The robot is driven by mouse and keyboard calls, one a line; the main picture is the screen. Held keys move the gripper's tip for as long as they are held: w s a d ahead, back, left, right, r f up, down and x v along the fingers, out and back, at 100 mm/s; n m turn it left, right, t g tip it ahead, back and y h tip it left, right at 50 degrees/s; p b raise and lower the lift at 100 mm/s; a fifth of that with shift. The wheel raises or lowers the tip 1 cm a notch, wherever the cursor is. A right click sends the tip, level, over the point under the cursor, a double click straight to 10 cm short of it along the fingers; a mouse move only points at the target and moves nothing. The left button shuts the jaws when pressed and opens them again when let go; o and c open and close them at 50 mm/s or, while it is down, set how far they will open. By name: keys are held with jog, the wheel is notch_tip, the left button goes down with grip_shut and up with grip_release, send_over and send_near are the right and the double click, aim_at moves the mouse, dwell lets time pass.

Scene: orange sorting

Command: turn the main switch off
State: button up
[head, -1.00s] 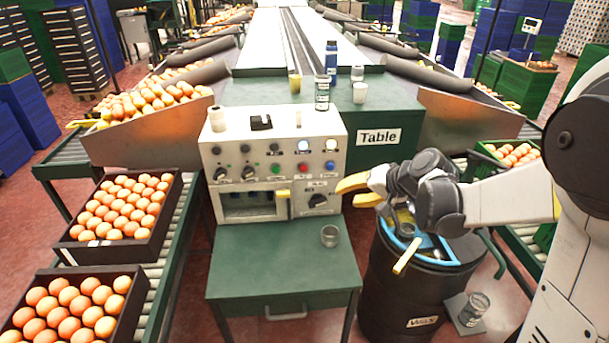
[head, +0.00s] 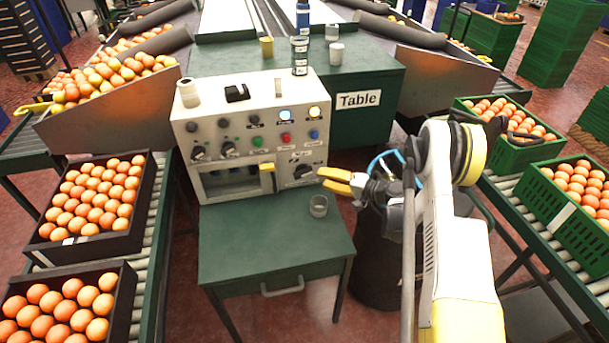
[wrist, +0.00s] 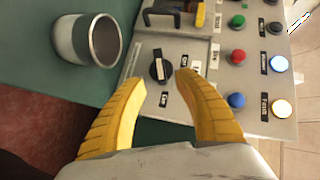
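The main switch is a black rotary knob (head: 303,171) on a pale plate at the lower right of the control panel (head: 245,120). In the wrist view the knob (wrist: 160,67) has a pale pointer line, with small labels around it that I cannot read surely. My gripper (head: 324,180) is open, its yellow fingers just right of the knob in the head view. In the wrist view its fingertips (wrist: 158,79) spread either side of the knob's near edge, with nothing between them. I cannot tell whether they touch the panel.
A metal cup (head: 318,206) stands on the green table (head: 275,242) below the panel, close to my gripper. A yellow handle (head: 267,179) and several coloured buttons lie near the knob. A black barrel (head: 380,265) stands right of the table. Crates of oranges flank both sides.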

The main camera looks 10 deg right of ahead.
aim_at(307, 174)
jog(key=b+x, duration=0.2)
jog(key=x, duration=0.6)
jog(key=shift+w+a, duration=0.1)
grip_shut()
